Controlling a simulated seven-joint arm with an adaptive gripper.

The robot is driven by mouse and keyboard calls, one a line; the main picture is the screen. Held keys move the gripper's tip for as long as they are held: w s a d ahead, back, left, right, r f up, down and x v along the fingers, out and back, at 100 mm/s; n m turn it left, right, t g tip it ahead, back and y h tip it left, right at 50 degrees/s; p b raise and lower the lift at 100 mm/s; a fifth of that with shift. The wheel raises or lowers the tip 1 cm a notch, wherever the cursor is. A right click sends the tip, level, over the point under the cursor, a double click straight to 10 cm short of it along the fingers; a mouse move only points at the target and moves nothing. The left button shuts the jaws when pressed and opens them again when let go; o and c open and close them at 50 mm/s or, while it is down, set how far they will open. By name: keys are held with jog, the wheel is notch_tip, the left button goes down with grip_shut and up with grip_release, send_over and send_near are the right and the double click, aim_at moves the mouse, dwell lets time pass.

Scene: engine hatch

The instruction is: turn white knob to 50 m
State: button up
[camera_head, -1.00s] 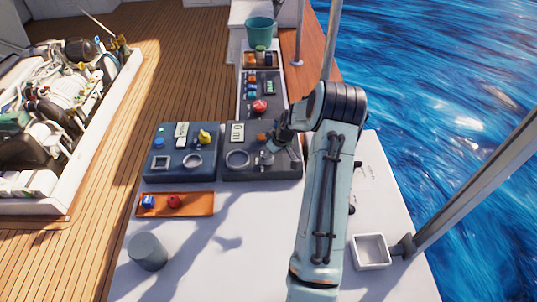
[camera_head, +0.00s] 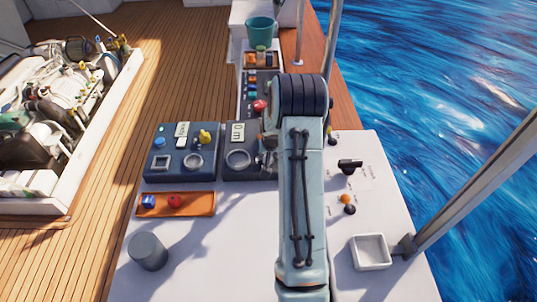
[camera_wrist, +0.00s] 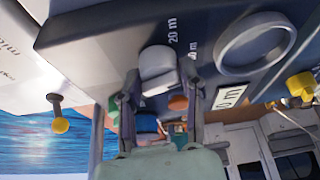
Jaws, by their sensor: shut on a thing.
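The white knob (camera_wrist: 156,60) is between the two fingers of my gripper (camera_wrist: 158,75) in the wrist view, and the fingers are shut on it. The knob is on the dark control box (camera_wrist: 95,38). Printed marks beside it include "20 m" (camera_wrist: 173,30); a second mark is partly hidden by a finger. A white display plate (camera_wrist: 231,97) on the box ends in "0 m"; it also shows in the head view (camera_head: 237,132). In the head view my arm covers most of the knob and gripper.
A round ring gauge (camera_wrist: 255,42) and a yellow knob (camera_wrist: 300,86) are near the grip. In the head view a second blue box (camera_head: 180,150) is at left, an orange tray (camera_head: 187,213) in front, and a black lever (camera_head: 349,166) at right. The front white tabletop is mostly clear.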

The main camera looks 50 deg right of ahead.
jog(key=m, duration=0.2)
jog(key=m+g+h, duration=0.1)
jog(key=m, duration=0.1)
jog(key=shift+a+m+g, duration=0.1)
jog(key=shift+m+g, duration=0.2)
jog(key=m+g, duration=0.1)
jog(key=m, duration=0.2)
jog(key=shift+w+m+h, duration=0.1)
jog(key=shift+m+h, duration=0.2)
jog(key=m+g, duration=0.1)
jog(key=m, duration=0.2)
jog(key=m+g, duration=0.2)
jog(key=m, duration=0.2)
jog(key=o, duration=1.1)
jog(key=v, duration=1.2)
jog(key=shift+w+d+r, duration=0.1)
jog(key=shift+d, duration=0.2)
